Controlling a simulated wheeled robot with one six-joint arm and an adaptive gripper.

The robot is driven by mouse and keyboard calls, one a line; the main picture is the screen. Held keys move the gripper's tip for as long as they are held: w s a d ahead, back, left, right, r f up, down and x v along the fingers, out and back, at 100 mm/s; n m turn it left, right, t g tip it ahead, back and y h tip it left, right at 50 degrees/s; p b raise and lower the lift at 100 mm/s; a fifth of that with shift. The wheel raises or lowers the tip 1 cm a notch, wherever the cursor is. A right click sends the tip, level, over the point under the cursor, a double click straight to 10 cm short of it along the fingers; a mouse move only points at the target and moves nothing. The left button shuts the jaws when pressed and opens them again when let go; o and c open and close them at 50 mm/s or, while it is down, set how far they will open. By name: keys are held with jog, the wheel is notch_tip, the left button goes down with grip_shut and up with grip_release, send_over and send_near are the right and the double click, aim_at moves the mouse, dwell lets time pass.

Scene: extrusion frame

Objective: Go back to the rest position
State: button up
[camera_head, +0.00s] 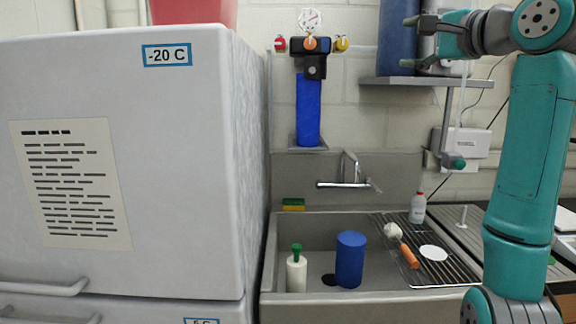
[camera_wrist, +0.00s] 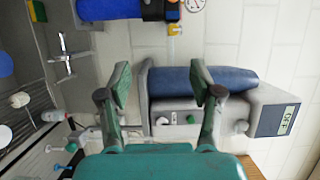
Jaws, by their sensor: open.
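My gripper (camera_head: 412,43) is raised at the upper right of the head view, with my teal arm behind it. In the wrist view my gripper (camera_wrist: 159,92) shows two fingers spread apart with nothing between them. In the head view the tall dark blue cylinder (camera_head: 397,40) stands on a wall shelf close behind the gripper. I cannot tell the exact gap between them.
A sink (camera_head: 320,230) holds a blue cylinder (camera_head: 350,260) and a white bottle with a green top (camera_head: 296,270). A drying rack (camera_head: 450,268) carries a brush (camera_head: 402,246) and a white disc. A large freezer (camera_head: 190,150) fills the left. A blue filter (camera_head: 308,110) hangs on the wall.

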jog(key=w+f+h, duration=0.1)
jog(key=w+f, duration=0.2)
jog(key=f, duration=1.3)
jog(key=w+f+h, duration=0.1)
jog(key=w+f, duration=0.2)
jog(key=f, duration=1.2)
jog(key=s+f+n+h, duration=0.1)
jog(key=s+f, duration=0.3)
jog(key=f, duration=0.6)
jog(key=s+a+f+h, duration=0.1)
jog(key=s+f, duration=0.3)
jog(key=f, duration=0.5)
jog(key=s+f+n+h, duration=0.1)
jog(key=s+f, duration=0.4)
jog(key=f, duration=0.5)
jog(key=s+a+f+n+g+h, duration=0.1)
jog(key=s+f+n, duration=0.1)
jog(key=s+f, duration=0.75)
jog(key=s+a+f+n+h, duration=0.15)
jog(key=s+f, duration=0.35)
jog(key=s, duration=0.9)
jog(key=s+a+r+n, duration=0.1)
jog(key=s+n, duration=0.3)
jog(key=s, duration=0.9)
jog(key=s+r+n+g, duration=0.1)
jog(key=s+r+n, duration=0.2)
jog(key=s, duration=1.1)
jog(key=shift+s+a+n+y, duration=0.2)
jog(key=shift+a+n+y, duration=0.2)
jog(key=shift+n, duration=0.15)
